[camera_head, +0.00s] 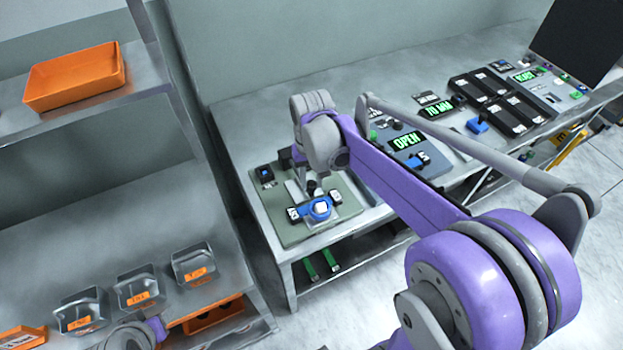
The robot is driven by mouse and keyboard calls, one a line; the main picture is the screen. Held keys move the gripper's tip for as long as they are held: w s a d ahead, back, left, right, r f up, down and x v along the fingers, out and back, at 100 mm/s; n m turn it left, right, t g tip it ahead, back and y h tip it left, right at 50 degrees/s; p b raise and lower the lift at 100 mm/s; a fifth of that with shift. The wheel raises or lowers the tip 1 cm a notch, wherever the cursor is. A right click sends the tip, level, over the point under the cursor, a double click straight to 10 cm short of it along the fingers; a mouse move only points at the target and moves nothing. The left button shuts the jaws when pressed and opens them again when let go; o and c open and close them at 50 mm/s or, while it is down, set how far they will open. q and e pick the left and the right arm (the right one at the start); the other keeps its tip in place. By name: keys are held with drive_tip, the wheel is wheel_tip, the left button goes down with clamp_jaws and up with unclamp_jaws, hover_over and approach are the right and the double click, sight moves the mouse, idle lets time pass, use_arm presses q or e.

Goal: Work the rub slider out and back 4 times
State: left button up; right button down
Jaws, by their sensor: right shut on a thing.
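The rub tester stands on a grey-green base plate (345,207) at the left end of the bench. Its rub slider appears to be the dark knob part (312,187), beside a blue ring with a white top (320,208) and a black bar with white labels. My right gripper (308,181) points down at the knob from above and is shut on it. The wrist partly hides the fingertips and the slider's back part. Of my left arm only a grey and purple piece shows at the bottom left; its gripper fingers are not seen.
Right along the bench stand a panel reading OPEN (407,141), black trays (513,112) and a dark screen (583,35). A shelf on the left holds an orange tray (75,75) and several grey bins (138,287). My right forearm passes over the bench.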

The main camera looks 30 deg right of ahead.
drive_tip(key=shift+w, duration=0.1)
idle(0.4)
drive_tip(key=w, duration=1)
drive_tip(key=shift+w+d, duration=0.35)
drive_tip(key=shift+w, duration=0.25)
drive_tip(key=shift+s+r, duration=0.1)
drive_tip(key=c, duration=1)
unclamp_jaws()
drive_tip(key=o, duration=0.4)
drive_tip(key=shift+w, duration=0.2)
drive_tip(key=shift+s, duration=0.1)
